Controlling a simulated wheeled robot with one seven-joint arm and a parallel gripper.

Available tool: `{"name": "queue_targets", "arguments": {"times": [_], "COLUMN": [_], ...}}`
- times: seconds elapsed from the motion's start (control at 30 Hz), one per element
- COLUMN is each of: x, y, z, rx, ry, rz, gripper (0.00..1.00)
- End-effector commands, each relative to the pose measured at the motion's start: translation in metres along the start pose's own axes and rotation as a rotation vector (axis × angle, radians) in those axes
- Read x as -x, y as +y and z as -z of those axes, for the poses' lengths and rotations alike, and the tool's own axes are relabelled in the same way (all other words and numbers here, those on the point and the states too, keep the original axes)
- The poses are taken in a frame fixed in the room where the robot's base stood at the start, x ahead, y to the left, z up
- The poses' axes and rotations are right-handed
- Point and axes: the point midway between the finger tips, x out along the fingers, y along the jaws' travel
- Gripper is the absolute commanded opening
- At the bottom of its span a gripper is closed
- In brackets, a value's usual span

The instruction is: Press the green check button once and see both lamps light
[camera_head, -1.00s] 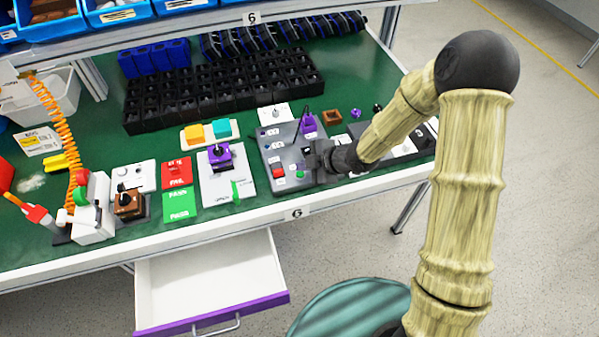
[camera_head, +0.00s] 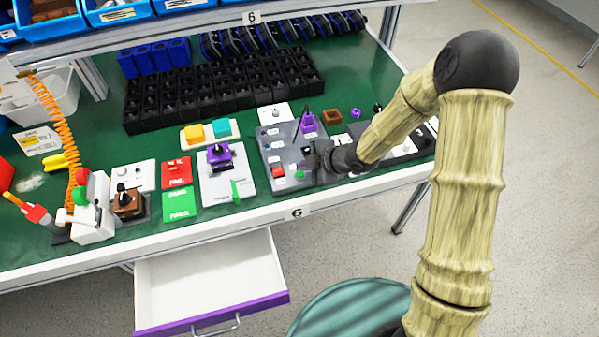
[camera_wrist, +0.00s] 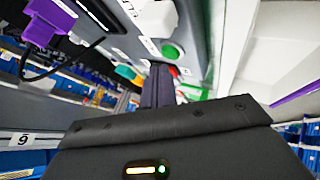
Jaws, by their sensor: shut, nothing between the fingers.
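A grey test panel (camera_head: 272,152) lies on the green bench top near its front edge. A green button (camera_head: 299,175) sits low on it, beside a red part (camera_head: 278,172). My gripper (camera_head: 314,160) is shut and empty over the panel's right side, just above and right of the green button. In the wrist view the green button (camera_wrist: 172,50) shows close beyond the dark shut fingers (camera_wrist: 159,80); I cannot tell whether they touch it. A purple plug (camera_head: 308,123) stands at the panel's back right and in the wrist view (camera_wrist: 45,22). I cannot make out any lit lamp.
Black bins (camera_head: 215,88) fill the space behind. A small brown box (camera_head: 332,116) lies at the back right. An open white drawer (camera_head: 208,283) juts out below the bench front.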

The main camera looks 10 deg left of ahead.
Motion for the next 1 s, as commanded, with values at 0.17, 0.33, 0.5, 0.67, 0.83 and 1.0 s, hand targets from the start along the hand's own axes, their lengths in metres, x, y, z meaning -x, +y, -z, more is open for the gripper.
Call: {"name": "queue_targets", "arguments": {"times": [0.17,0.33,0.5,0.67,0.83,1.0], "x": [-0.0046,-0.0041,-0.0043,-0.0054,-0.0066,-0.0078], "y": [-0.0031,-0.0027,-0.0029,-0.0037,-0.0046,-0.0055], "z": [-0.0034,-0.003,-0.0032,-0.004,-0.0048,-0.0057], "rx": [0.0,0.0,0.0,0.0,0.0,0.0], "ry": [0.0,0.0,0.0,0.0,0.0,0.0], "rz": [0.0,0.0,0.0,0.0,0.0,0.0], "gripper": [0.0,0.0,0.0,0.0,0.0,0.0]}}
